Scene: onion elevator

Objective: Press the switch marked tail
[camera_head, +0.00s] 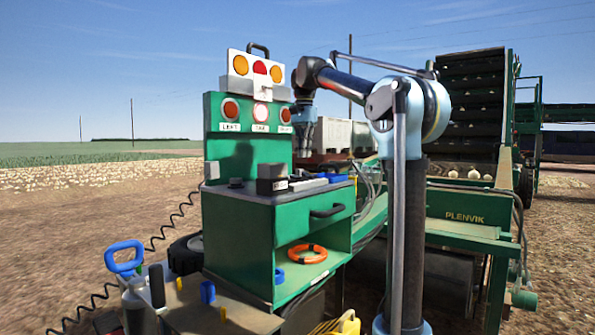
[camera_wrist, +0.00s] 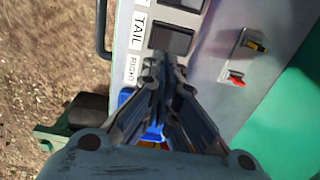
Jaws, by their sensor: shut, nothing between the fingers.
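In the wrist view, a grey switch panel (camera_wrist: 207,60) carries dark switches in a row beside white labels. The label marked TAIL (camera_wrist: 139,34) stands beside a dark switch (camera_wrist: 172,38). The RIGHT label (camera_wrist: 131,72) sits lower, and the switch beside it is hidden by my gripper. My gripper (camera_wrist: 165,68) is shut and empty, its tips appearing just below the TAIL switch in the picture. Whether they touch the panel I cannot tell. In the head view, my gripper (camera_head: 304,148) points down over the top of the green cabinet (camera_head: 240,220).
Lamps labelled LEFT (camera_head: 230,109), TAIL (camera_head: 262,112) and RIGHT (camera_head: 286,115) are on the cabinet's upright board. A dark box (camera_head: 271,179) stands on the cabinet top. Small yellow (camera_wrist: 256,46) and red (camera_wrist: 237,82) toggles are on the panel's right side.

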